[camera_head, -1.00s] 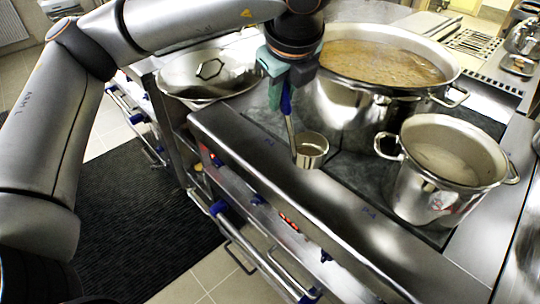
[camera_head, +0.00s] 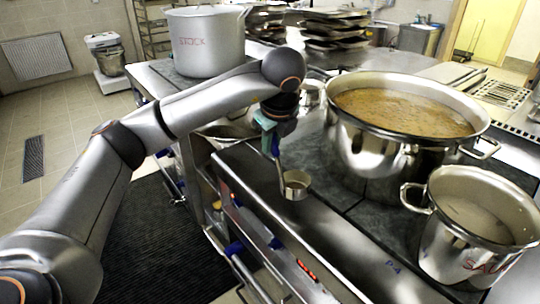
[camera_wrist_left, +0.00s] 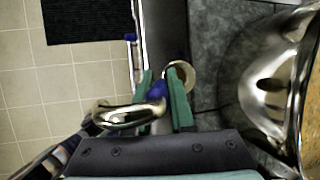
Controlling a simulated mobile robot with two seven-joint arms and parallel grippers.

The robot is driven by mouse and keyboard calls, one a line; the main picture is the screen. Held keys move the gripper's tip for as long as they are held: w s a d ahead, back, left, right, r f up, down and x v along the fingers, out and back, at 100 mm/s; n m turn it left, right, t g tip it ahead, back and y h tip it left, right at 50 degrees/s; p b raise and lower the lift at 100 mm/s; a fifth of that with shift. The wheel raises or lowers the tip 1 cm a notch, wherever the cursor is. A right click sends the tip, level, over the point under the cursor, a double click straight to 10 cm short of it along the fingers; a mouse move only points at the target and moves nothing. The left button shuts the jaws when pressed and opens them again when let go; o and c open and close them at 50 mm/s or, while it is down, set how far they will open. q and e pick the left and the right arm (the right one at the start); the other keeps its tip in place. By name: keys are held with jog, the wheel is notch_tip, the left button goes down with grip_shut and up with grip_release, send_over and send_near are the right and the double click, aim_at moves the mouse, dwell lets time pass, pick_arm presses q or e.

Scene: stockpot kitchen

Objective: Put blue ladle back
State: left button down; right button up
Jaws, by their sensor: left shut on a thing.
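My left gripper (camera_head: 271,138) is shut on the blue ladle and holds it over the steel front edge of the stove. The ladle's steel bowl (camera_head: 296,185) hangs below the gripper, a little tilted, to the left of the large soup pot. Whether the bowl touches the edge below cannot be told. In the left wrist view the blue handle (camera_wrist_left: 157,91) lies between the green fingers, and the round bowl (camera_wrist_left: 181,75) shows beyond them. My right gripper is in neither view.
The large soup pot (camera_head: 362,150) and a smaller pot marked SAU (camera_head: 465,250) stand at the right. A pot marked STOCK (camera_head: 207,42) stands at the back left. A steel lid (camera_head: 222,131) lies partly behind my arm. Dark mat covers the floor at left.

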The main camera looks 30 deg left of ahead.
pick_arm(q)
jog(key=shift+w+a+f, duration=0.1)
jog(key=shift+a+f, duration=0.15)
jog(key=shift+f, duration=0.05)
notch_tip(320, 180, down, 3)
jog(key=shift+w+a+f, duration=0.1)
jog(key=shift+w+f, duration=0.05)
jog(key=shift+f, duration=0.05)
jog(key=c, duration=0.8)
grip_release()
jog(key=shift+p+v, duration=0.6)
jog(key=shift+v, duration=5.4)
